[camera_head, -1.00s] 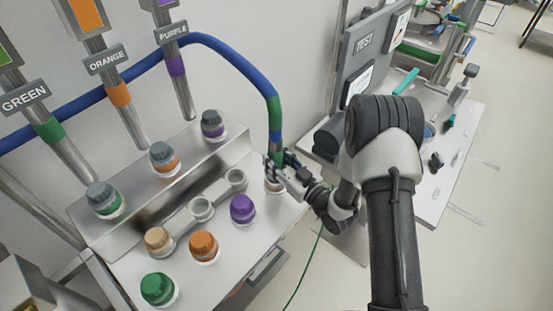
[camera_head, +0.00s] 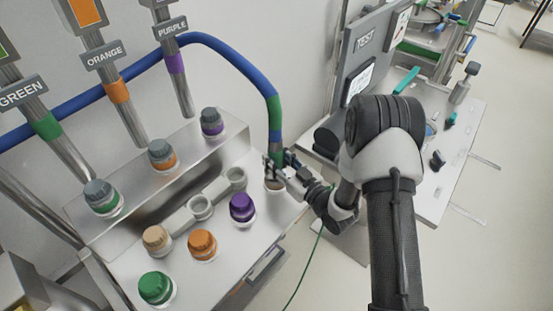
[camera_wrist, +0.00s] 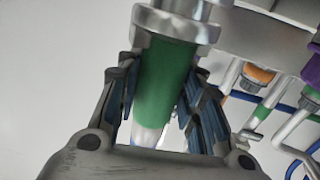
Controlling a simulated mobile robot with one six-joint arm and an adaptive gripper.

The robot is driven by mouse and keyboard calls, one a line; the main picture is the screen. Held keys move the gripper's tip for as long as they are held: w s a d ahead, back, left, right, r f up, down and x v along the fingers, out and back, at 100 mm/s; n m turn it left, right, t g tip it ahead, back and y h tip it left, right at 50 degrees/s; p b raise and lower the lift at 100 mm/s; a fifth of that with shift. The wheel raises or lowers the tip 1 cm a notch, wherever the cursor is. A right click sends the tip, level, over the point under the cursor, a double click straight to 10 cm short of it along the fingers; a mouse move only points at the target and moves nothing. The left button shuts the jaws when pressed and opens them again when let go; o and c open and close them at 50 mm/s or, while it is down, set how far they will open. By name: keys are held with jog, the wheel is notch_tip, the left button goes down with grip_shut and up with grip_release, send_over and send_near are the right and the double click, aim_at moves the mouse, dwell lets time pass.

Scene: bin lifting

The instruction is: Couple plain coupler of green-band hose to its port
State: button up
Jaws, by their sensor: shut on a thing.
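The blue hose (camera_head: 235,68) with a green band (camera_head: 274,112) arches over the panel and hangs down at the right end of the metal bench. My gripper (camera_head: 275,165) is shut around its lower end, just above a pale round fitting (camera_head: 274,184) at the bench's right edge. In the wrist view my gripper (camera_wrist: 165,90) has its fingers on both sides of a green sleeve (camera_wrist: 165,85), the coupler. A metal collar (camera_wrist: 175,28) adjoins the sleeve. Whether the coupler is seated in this fitting or apart from it, I cannot tell.
Purple (camera_head: 242,207), orange (camera_head: 202,245), green (camera_head: 155,287) and tan (camera_head: 156,240) caps stand left of my gripper, with open grey sockets (camera_head: 200,207) between. Grey-topped knobs (camera_head: 162,154) line the raised step. Labelled pipes rise behind. A TEST station (camera_head: 367,40) stands right.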

jog(key=shift+f+b, duration=0.55)
jog(key=shift+b, duration=0.15)
dwell(0.6)
jog(key=o, duration=1.3)
jog(key=v, duration=1.2)
